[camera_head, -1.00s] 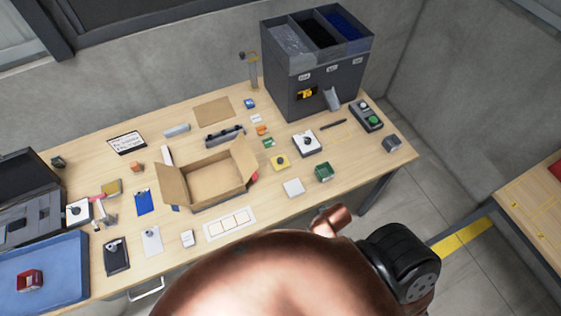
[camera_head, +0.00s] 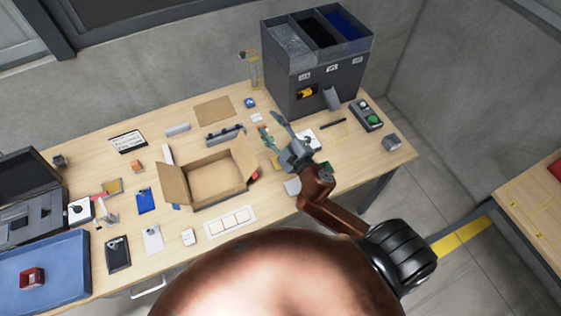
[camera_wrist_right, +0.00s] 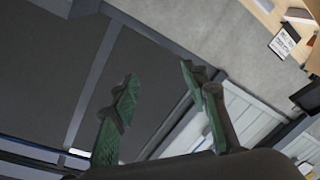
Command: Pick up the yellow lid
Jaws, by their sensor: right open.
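The yellow lid (camera_head: 276,162) lies on the table right of the open cardboard box; only part of it shows beside my right gripper, and its dark knob is hidden. My right gripper (camera_head: 270,124) is open and empty, its fingers pointing to the back left above the table beyond the lid. In the right wrist view the open green-padded fingers (camera_wrist_right: 158,75) have nothing between them, and the lid does not show there. My left gripper is not in view.
An open cardboard box (camera_head: 237,187) stands left of the lid. A dark bin unit (camera_head: 312,75) stands at the back. A control box with a green button (camera_head: 368,115) is at the right.

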